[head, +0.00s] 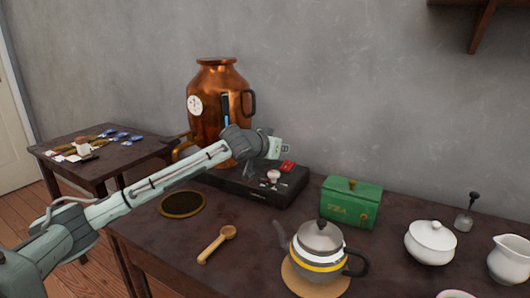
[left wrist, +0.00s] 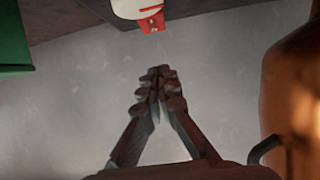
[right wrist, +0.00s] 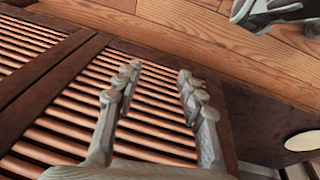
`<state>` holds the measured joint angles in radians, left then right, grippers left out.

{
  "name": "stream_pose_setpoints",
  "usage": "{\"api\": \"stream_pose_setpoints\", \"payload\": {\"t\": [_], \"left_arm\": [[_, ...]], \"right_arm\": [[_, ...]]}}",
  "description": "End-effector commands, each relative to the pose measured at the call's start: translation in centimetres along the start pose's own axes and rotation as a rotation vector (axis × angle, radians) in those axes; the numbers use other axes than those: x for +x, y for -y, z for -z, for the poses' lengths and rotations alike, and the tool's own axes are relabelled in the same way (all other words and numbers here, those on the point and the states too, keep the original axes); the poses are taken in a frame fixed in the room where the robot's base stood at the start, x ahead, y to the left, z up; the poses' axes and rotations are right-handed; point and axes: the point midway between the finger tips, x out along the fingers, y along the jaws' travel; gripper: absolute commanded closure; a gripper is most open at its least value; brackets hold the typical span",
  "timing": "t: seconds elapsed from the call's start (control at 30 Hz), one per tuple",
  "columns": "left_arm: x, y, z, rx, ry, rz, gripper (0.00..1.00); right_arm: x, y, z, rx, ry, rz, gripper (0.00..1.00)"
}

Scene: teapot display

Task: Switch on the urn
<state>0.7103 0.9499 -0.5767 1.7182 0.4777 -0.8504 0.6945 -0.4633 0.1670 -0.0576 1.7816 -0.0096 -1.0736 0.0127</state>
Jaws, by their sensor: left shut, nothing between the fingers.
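The copper urn (head: 217,105) stands at the back left of the dark table, with a dial on its front and a blue level gauge. My right gripper (right wrist: 155,85) is open and empty.
A green tea tin (head: 351,203), a kettle (head: 318,245) on a round mat, a white sugar bowl (head: 432,242) and a jug (head: 510,260) stand to the right. A wooden scoop (head: 216,245) and dark round mat (head: 182,204) lie in front. The right wrist view shows louvred wood (right wrist: 60,110).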

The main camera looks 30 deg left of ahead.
Motion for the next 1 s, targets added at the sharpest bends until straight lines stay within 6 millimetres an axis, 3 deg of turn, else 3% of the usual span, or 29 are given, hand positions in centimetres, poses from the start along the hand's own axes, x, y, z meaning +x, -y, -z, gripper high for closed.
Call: {"api": "stream_pose_setpoints", "payload": {"t": [0.3,0.5,1.0], "left_arm": [[-5.8,0.1,-2.4,0.006,0.002,0.001,1.0],[-8.5,0.0,-3.1,0.004,0.001,0.0,1.0],[-9.3,-0.1,-3.2,0.001,0.0,-0.001,1.0]], "right_arm": [[-1.8,-0.4,1.0,-0.003,-0.014,-0.013,0.6],[-2.9,-0.6,1.4,-0.004,-0.019,-0.02,0.6],[-3.4,-0.7,1.5,-0.004,-0.018,-0.023,0.6]]}}
